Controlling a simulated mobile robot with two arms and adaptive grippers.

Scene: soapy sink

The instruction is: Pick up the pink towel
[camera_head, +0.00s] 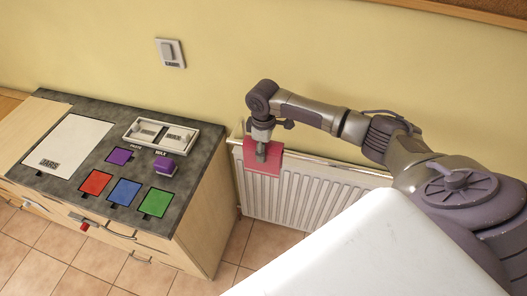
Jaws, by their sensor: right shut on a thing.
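The pink towel (270,160) hangs in front of the white radiator, below my right wrist. My right gripper (261,155) is shut on the towel and partly overlaps it in the picture. I cannot tell from this view whether the towel touches the radiator. My left gripper is not in view.
A white radiator (300,196) is mounted low on the yellow wall. A cabinet with a dark top (172,215) stands at the left, bearing coloured squares, a purple block (165,165) and a white tray (192,131). Tiled floor (232,243) shows between cabinet and radiator.

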